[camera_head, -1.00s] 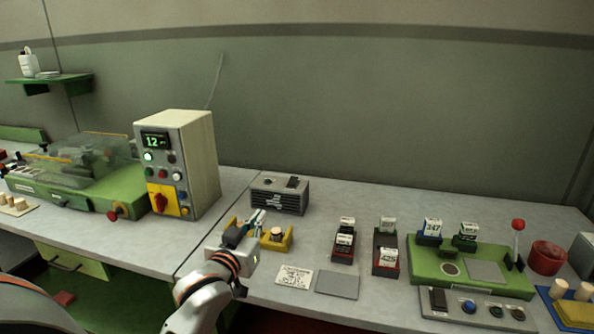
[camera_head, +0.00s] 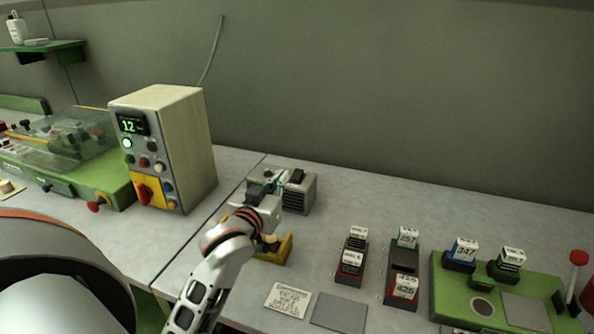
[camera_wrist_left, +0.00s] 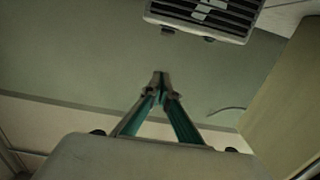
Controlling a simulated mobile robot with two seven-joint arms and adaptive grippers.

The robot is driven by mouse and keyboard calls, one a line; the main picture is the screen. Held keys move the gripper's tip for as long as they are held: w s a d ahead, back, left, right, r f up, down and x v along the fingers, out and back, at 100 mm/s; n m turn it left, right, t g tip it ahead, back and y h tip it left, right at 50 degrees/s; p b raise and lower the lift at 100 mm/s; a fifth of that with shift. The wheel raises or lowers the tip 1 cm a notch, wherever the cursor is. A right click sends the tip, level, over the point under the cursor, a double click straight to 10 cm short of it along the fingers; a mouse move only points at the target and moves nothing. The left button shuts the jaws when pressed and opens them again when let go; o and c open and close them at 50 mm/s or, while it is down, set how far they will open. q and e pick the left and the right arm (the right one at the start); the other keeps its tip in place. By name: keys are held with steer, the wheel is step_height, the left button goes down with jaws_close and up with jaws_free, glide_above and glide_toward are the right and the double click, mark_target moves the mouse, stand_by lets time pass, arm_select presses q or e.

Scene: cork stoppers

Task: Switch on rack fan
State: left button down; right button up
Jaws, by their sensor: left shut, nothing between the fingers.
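The rack fan appears to be a grey vented box (camera_head: 303,195) on the bench beside the control cabinet; its slotted front also shows at the top of the left wrist view (camera_wrist_left: 205,14). A dark block (camera_head: 297,176), perhaps its switch, sits on top at the right. My left gripper (camera_head: 277,180) is in front of and over the box's left part and hides much of its front and top. Its teal fingers meet at the tips (camera_wrist_left: 161,76), shut and empty, apart from the box in the wrist view. I cannot tell the switch's position. My right gripper is not in view.
The control cabinet (camera_head: 165,145) stands left of the box. A yellow holder (camera_head: 273,252) is just below my left gripper. Red and dark card holders (camera_head: 350,262) and a green station (camera_head: 480,300) are to the right. The bench right of the box is clear.

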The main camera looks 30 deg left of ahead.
arm_select(q)
glide_above(296, 178)
steer(key=s, duration=0.2)
steer(key=shift+w+d+f, duration=0.15)
steer(key=shift+w+f, duration=0.1)
steer(key=shift+w+f+b, duration=0.2)
steer(key=shift+w+f, duration=0.1)
steer(key=shift+f, duration=0.3)
steer(key=shift+w+f+b, duration=0.15)
steer(key=shift+w+f, duration=0.15)
steer(key=shift+f, duration=0.25)
steer(key=shift+w+f, duration=0.15)
steer(key=shift+f, duration=0.75)
